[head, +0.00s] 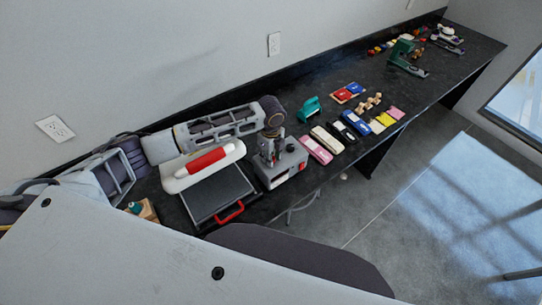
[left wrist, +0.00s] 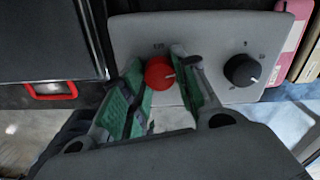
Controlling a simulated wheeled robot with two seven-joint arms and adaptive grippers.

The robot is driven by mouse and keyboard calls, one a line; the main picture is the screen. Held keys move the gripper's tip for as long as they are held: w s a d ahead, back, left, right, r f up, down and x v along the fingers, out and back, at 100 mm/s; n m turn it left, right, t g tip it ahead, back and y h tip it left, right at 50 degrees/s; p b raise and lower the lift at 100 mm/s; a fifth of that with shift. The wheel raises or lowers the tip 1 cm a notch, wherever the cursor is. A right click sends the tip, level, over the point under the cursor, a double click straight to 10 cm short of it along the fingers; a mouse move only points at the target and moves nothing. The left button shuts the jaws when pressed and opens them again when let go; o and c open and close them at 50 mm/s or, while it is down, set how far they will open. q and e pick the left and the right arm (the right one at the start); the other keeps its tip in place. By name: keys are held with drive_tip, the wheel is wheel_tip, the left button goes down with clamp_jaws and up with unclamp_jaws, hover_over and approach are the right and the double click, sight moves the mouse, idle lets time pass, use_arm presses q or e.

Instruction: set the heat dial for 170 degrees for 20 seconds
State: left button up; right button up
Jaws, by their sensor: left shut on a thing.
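A grey control box (head: 284,171) stands beside the heat press on the dark bench. In the left wrist view its panel (left wrist: 205,30) carries a red dial (left wrist: 158,71) and a black dial (left wrist: 241,70). The red dial's white mark points right; the black dial's mark points to the lower right. Scale labels are too small to read. My left gripper (head: 267,155) is over the box from above, and in the left wrist view its green-padded fingers (left wrist: 156,84) are shut on the red dial from both sides. My right gripper is not in view.
The heat press has a white upper arm with a red grip (head: 206,160) and a dark plate (head: 217,192) with a red handle (head: 229,212). Several coloured cases (head: 316,150) lie right of the box. A teal tool (head: 310,109) stands behind them.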

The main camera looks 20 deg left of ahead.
use_arm(q)
drive_tip(key=m, duration=0.4)
drive_tip(key=shift+w+r+m, duration=0.1)
drive_tip(key=shift+m, duration=2.3)
drive_tip(key=o, duration=1)
drive_tip(key=shift+o, duration=0.2)
wheel_tip(320, 180, up, 12)
